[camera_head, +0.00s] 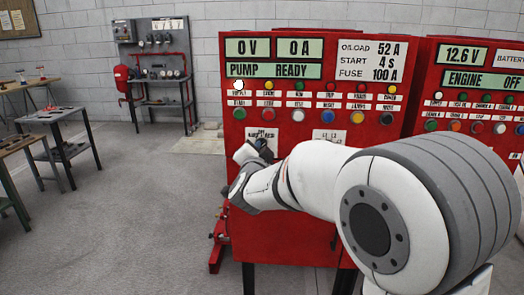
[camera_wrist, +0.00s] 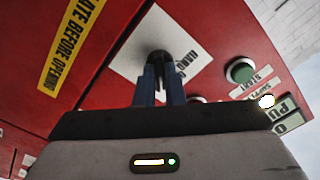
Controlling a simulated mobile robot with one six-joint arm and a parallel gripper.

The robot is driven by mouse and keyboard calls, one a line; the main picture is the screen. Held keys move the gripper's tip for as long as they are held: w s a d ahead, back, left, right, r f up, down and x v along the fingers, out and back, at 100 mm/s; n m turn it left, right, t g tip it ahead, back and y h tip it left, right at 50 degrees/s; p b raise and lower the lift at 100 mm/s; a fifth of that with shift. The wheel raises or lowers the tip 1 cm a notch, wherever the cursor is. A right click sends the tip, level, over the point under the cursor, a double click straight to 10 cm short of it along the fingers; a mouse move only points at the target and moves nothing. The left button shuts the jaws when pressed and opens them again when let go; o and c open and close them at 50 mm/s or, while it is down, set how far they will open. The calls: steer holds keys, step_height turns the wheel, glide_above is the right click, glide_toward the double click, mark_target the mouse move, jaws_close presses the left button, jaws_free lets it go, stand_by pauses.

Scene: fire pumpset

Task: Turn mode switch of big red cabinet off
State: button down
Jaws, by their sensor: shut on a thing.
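The big red cabinet (camera_head: 290,235) stands in front of me, its display reading "PUMP READY". In the wrist view, a black mode switch knob (camera_wrist: 158,56) sits on a white label plate (camera_wrist: 135,62) on the red panel. My gripper (camera_wrist: 159,72) has its two blue-grey fingers shut on the knob. In the head view my gripper (camera_head: 264,146) is at the lower left of the panel, below the button rows. The fingers and the arm hide most of the knob, so its exact setting cannot be read.
A green button (camera_wrist: 241,70) lies beside the plate. A second red cabinet (camera_head: 475,95) stands close on the right. Worktables (camera_head: 60,120) and a pump rack (camera_head: 160,80) are at the left, with clear floor (camera_head: 150,220) between.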

steer(key=shift+f+n+p, duration=0.15)
steer(key=shift+n+p, duration=1.8)
steer(key=shift+n, duration=2.35)
steer(key=shift+f, duration=0.1)
steer(key=c, duration=1.5)
jaws_free()
steer(key=s, duration=0.7)
steer(key=shift+s+a, duration=0.15)
steer(key=shift+s, duration=0.25)
